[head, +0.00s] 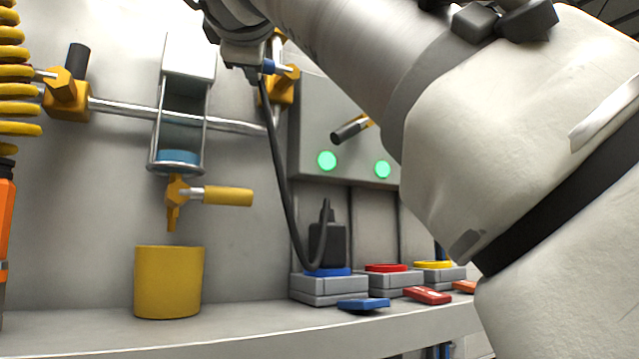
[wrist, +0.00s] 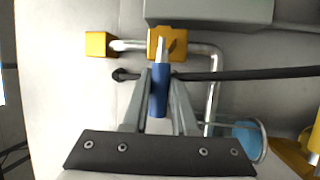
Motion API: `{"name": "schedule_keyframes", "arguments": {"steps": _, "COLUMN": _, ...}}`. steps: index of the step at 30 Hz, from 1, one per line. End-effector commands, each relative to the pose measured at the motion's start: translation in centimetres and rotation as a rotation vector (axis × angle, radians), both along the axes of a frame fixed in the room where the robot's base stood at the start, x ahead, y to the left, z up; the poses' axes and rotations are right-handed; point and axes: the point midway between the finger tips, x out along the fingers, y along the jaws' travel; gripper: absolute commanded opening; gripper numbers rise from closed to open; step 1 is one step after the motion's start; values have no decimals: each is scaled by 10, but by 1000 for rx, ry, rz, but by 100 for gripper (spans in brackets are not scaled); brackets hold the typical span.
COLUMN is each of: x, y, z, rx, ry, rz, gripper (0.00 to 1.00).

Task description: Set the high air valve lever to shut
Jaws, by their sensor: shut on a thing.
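The air valve at my gripper is a yellow block (head: 283,88) on a metal pipe, partly hidden behind my wrist in the head view. It shows at the top middle of the wrist view (wrist: 167,42). Its lever (wrist: 160,92) has a blue grip on a pale stem and points down from the block in that view. Only a small bit of the blue grip (head: 268,66) shows in the head view. My gripper (wrist: 160,86) is shut on the blue grip, with a finger on each side. The fingers are mostly hidden in the head view (head: 262,72).
Another yellow valve (head: 60,95) with a black lever is at left. A holder with blue content (head: 178,158) hangs above a yellow cup (head: 168,283). A black cable (head: 285,190) passes close to my gripper. A grey box with green lamps (head: 327,160) stands right.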

Motion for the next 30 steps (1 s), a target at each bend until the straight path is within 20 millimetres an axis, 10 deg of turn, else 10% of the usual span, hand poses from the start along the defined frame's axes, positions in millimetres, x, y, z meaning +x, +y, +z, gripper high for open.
{"name": "schedule_keyframes", "arguments": {"steps": 10, "x": -1, "y": 0, "z": 1, "rx": 4, "ry": -3, "rz": 3, "gripper": 0}}
{"name": "schedule_keyframes", "arguments": {"steps": 11, "x": -1, "y": 0, "z": 1, "rx": 4, "ry": -3, "rz": 3, "gripper": 28}}
{"name": "schedule_keyframes", "arguments": {"steps": 16, "x": -1, "y": 0, "z": 1, "rx": 3, "ry": -2, "rz": 2, "gripper": 56}}
{"name": "schedule_keyframes", "arguments": {"steps": 30, "x": 0, "y": 0, "z": 0, "rx": 2, "ry": -1, "rz": 1, "gripper": 56}}
